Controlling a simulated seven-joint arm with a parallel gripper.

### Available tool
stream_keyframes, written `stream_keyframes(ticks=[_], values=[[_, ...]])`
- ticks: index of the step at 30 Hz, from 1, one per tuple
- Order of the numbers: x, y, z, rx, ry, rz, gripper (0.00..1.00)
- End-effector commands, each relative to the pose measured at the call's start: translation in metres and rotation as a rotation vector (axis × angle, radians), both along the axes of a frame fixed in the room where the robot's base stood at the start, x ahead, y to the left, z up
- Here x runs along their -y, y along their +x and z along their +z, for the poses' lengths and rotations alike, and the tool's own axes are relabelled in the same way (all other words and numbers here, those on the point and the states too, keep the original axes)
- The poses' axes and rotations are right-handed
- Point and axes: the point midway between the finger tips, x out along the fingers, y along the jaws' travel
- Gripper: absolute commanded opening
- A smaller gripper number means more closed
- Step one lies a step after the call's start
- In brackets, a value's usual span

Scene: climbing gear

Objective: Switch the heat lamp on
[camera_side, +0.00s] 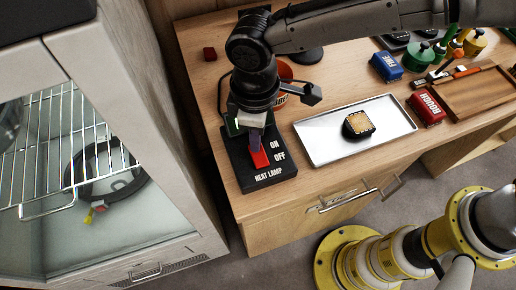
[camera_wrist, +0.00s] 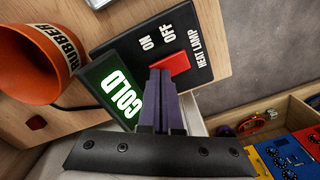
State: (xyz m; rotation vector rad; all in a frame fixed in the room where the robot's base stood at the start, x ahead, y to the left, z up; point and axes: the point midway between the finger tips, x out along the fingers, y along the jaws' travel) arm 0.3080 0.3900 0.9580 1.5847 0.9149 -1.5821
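The heat lamp switch (camera_side: 265,178) is a black box on the wooden counter, marked ON, OFF and HEAT LAMP. It also shows in the wrist view (camera_wrist: 201,62). Its red rocker (camera_side: 260,159) sits beside the OFF mark in the side view and also shows in the wrist view (camera_wrist: 173,66). My gripper (camera_side: 255,140) points down at the rocker from above. In the wrist view its purple fingers (camera_wrist: 158,82) are together, with nothing seen between them, and the tips overlap the rocker's edge. I cannot tell whether they touch it. The fingers hide part of the box.
A green COLD sign (camera_wrist: 117,96) stands close beside my fingers. An orange RUBBER cup (camera_wrist: 30,70) is near the switch. A metal tray (camera_side: 313,146) with a small dark block (camera_side: 358,125) lies to the right. A glass-fronted cabinet (camera_side: 120,225) stands left, past the counter's edge.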

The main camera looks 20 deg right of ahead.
Motion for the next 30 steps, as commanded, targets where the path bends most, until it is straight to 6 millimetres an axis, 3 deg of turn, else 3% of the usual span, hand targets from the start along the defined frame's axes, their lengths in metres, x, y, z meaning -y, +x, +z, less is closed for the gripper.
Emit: stream_keyframes(ticks=[12, 30], values=[[0.0, -0.001, -0.003, -0.002, -0.002, 0.0, 0.0], [0.0, 0.0, 0.04, 0.0, 0.0, 0.0, 0.0]])
